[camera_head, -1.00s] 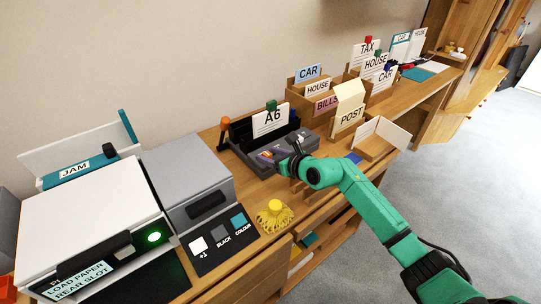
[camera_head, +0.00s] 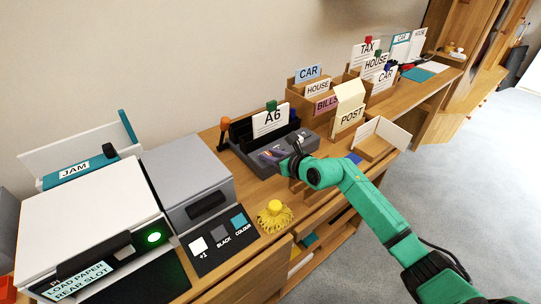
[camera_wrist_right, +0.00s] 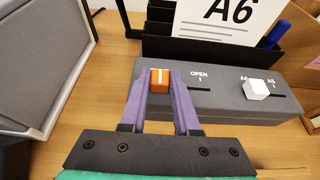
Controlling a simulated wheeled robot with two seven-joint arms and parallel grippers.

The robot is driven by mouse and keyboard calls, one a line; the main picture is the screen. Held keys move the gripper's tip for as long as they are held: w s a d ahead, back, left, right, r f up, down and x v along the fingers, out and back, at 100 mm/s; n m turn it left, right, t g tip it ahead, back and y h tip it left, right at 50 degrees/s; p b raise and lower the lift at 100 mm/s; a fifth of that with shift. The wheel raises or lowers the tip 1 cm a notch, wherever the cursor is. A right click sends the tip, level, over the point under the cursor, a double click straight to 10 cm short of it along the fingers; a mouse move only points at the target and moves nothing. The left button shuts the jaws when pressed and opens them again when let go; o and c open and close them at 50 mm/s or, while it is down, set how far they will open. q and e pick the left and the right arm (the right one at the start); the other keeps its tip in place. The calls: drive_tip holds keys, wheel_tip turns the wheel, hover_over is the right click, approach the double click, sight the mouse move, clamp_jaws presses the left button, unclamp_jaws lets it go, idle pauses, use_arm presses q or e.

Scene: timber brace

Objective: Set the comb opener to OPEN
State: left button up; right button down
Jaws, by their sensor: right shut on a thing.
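The comb opener is the dark grey machine (camera_head: 262,157) under the A6 card in the head view. Its grey top (camera_wrist_right: 226,80) also shows in the right wrist view, with a slot marked OPEN. An orange slider knob (camera_wrist_right: 159,78) sits at the left end of that slot, left of the OPEN mark. My right gripper (camera_head: 278,156) is at the machine's top; in the wrist view its purple fingers (camera_wrist_right: 160,85) are shut on the orange knob. A white slider knob (camera_wrist_right: 256,88) sits further right, by the A5 mark. My left gripper is not in view.
A white A6 card (camera_head: 270,119) stands in a black holder behind the machine. A grey box (camera_head: 188,178) and a printer (camera_head: 85,230) stand to the left. A yellow object (camera_head: 274,215) lies near the front edge. Sorters with labelled cards (camera_head: 349,116) stand to the right.

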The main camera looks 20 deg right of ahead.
sight(287, 147)
drive_tip(key=shift+f, duration=0.1)
idle(0.6)
drive_tip(key=d+b, duration=0.1)
drive_tip(key=w+d+b, duration=0.1)
drive_tip(key=d+b, duration=0.1)
drive_tip(key=w+d+b, duration=0.1)
drive_tip(key=d+b, duration=0.1)
drive_tip(key=shift+d+f, duration=0.2)
drive_tip(key=shift+f, duration=0.05)
drive_tip(key=shift+w+d+r, duration=0.15)
drive_tip(key=shift+d+r, duration=0.05)
drive_tip(key=shift+d, duration=0.05)
drive_tip(key=shift+r, duration=0.25)
drive_tip(key=c, duration=0.8)
unclamp_jaws()
drive_tip(key=shift+o, duration=0.8)
drive_tip(key=shift+d+f, duration=0.1)
drive_tip(key=shift+d, duration=0.05)
